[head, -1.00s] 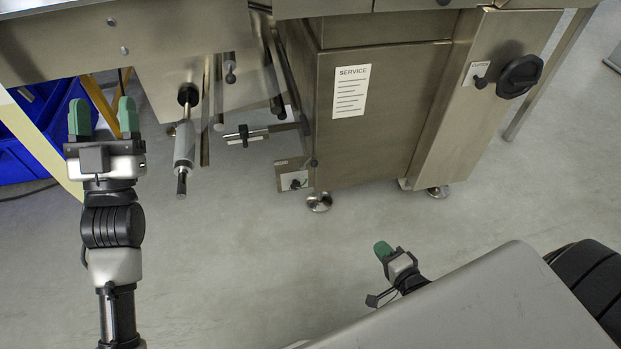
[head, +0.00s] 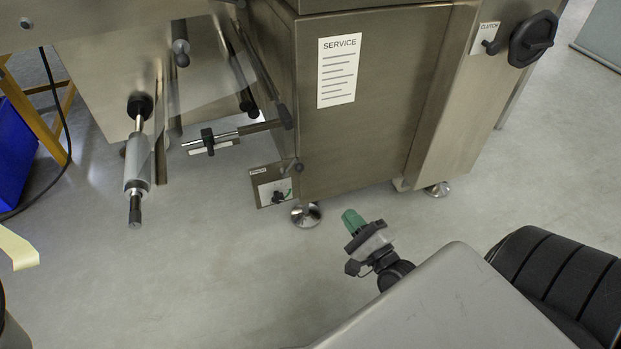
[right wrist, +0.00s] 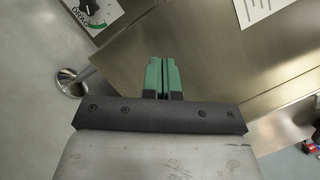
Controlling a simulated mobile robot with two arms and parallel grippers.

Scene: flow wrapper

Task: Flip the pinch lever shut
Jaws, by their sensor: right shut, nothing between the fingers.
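The fingers (right wrist: 162,76) also show in the right wrist view, against the cabinet. My left gripper is out of view.
The steel cabinet (head: 375,110) bears a SERVICE sheet (head: 340,70) and a black CLUTCH handle (head: 532,39). A machine foot (head: 306,214) stands below the plate. A grey roller (head: 137,165) and a rod with a black clamp (head: 208,141) stick out left. Open floor lies in front.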

